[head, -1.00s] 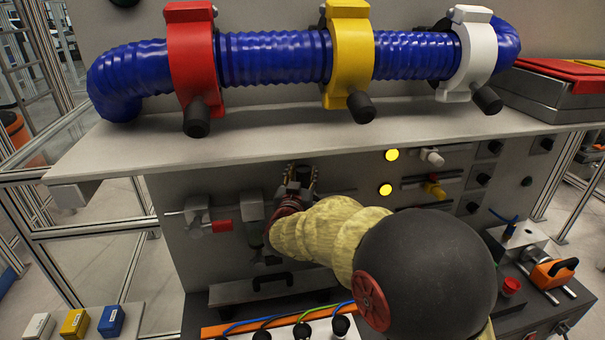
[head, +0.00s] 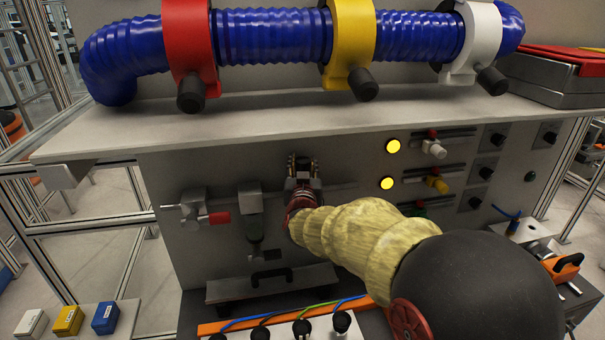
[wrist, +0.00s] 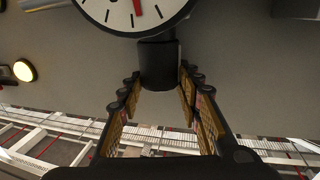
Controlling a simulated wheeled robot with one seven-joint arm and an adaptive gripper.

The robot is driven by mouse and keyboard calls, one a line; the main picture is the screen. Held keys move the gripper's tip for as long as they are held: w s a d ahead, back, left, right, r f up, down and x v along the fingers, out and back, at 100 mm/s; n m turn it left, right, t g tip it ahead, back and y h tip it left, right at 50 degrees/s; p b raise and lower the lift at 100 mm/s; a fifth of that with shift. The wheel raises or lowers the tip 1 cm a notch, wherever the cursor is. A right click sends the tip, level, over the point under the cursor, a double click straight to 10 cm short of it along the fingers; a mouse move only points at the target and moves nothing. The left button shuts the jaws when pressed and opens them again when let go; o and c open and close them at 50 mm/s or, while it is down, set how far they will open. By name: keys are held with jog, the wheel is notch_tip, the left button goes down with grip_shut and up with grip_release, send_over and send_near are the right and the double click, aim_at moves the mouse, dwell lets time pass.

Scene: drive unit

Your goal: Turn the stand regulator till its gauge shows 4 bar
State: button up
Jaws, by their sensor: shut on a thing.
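The stand regulator's black knob (wrist: 158,62) shows in the wrist view under a round gauge (wrist: 120,14). The gauge has a white face, black marks and a red needle that points down; its upper part is cut off and I cannot read a number. My gripper (wrist: 158,84) has one finger on each side of the knob and is shut on it. In the head view my gripper (head: 302,168) is at the grey panel below the shelf. My own arm and gripper hide the knob and gauge there.
A shelf (head: 330,122) overhangs the panel and carries a blue hose (head: 275,35) in red, yellow and white clamps. Left of my gripper are a red-handled valve (head: 218,217) and a dark-bowled filter unit (head: 252,215). Two yellow lamps (head: 387,183) are lit at right.

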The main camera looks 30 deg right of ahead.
jog(key=shift+n+t+y+b, duration=0.6)
jog(key=shift+y+b, duration=0.4)
jog(key=shift+b, duration=1.1)
jog(key=o, duration=1.2)
jog(key=shift+c, duration=0.2)
jog(key=shift+s, duration=0.15)
jog(key=v, duration=1.1)
jog(key=shift+s+a, duration=0.15)
jog(key=shift+s, duration=0.2)
jog(key=shift+r, duration=0.1)
